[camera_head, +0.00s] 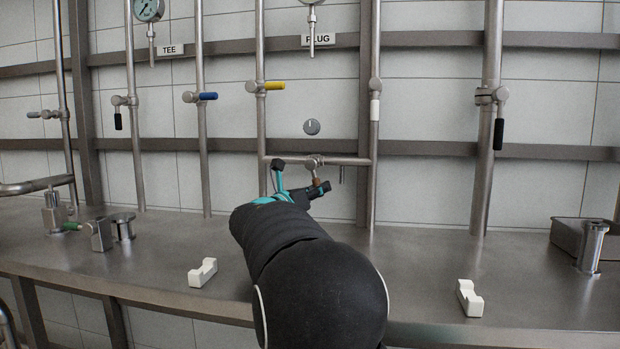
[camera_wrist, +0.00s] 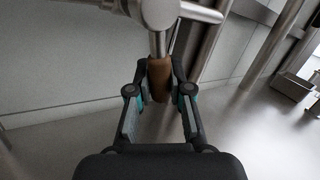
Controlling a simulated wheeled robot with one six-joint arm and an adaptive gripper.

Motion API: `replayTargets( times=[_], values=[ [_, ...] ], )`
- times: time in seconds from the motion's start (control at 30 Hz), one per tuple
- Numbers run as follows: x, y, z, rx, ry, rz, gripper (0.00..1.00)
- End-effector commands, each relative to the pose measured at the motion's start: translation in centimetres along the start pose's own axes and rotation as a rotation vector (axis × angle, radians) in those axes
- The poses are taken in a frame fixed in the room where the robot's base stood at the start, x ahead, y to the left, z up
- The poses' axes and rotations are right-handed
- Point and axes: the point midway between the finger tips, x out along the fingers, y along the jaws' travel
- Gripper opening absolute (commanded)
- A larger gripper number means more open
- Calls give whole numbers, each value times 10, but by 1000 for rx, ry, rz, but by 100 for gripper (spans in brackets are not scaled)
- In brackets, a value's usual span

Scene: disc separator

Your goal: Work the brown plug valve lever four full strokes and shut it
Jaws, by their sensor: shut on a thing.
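The brown plug valve lever (camera_wrist: 160,78) hangs down from its valve body on a horizontal pipe in the wrist view. In the head view the brown lever (camera_head: 316,176) shows only as a small patch below the valve (camera_head: 313,161), partly hidden by my gripper. My gripper (camera_wrist: 160,88) has one finger on each side of the brown grip and is shut on it. In the head view my gripper (camera_head: 317,188) is at the lever, under the horizontal pipe. A PLUG label (camera_head: 331,40) is on the rail above.
Other valves have a yellow lever (camera_head: 275,85), a blue lever (camera_head: 208,96), black levers (camera_head: 498,134) and a green lever (camera_head: 72,226). White blocks (camera_head: 203,272) sit on the steel bench (camera_head: 420,265), which is mostly clear.

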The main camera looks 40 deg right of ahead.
Motion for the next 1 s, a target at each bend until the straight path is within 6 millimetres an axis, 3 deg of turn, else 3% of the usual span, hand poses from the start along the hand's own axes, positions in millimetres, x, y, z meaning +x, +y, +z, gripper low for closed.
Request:
replayTargets(
  times=[0.43,1.0],
  values=[
    [12,-19,0,-300,-166,-1,0],
    [25,-42,16,-708,-400,-1,0]
  ],
)
